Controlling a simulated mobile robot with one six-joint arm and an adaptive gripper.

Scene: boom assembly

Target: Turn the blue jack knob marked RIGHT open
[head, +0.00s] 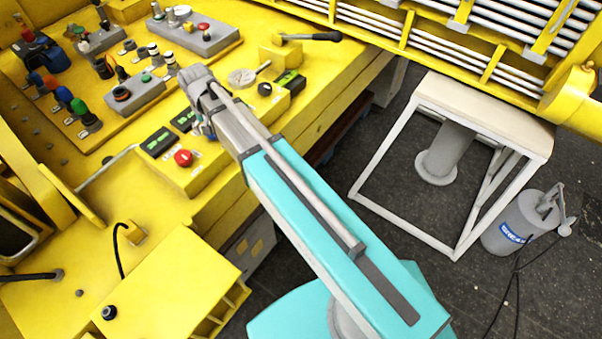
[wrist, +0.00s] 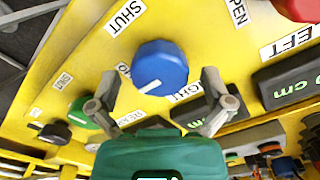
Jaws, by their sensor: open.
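The blue jack knob (wrist: 160,66) sits on the yellow panel in the wrist view. A white line on its face points toward the lower left. A SHUT label (wrist: 126,16) is at its upper left and an OPEN label (wrist: 238,10) at its upper right. A partly covered RIGHT label (wrist: 186,92) is beside it. My gripper (wrist: 160,80) is open, with one finger on each side of the knob and gaps showing in this view. In the head view my gripper (head: 202,118) is over the panel and the blue knob is hidden.
A red knob (head: 183,158) and black displays (head: 160,141) are close by on the panel. A green knob (wrist: 84,112) is left of my gripper in the wrist view. A black-handled lever (head: 312,37) stands farther back. A white-framed stand (head: 408,215) is on the floor.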

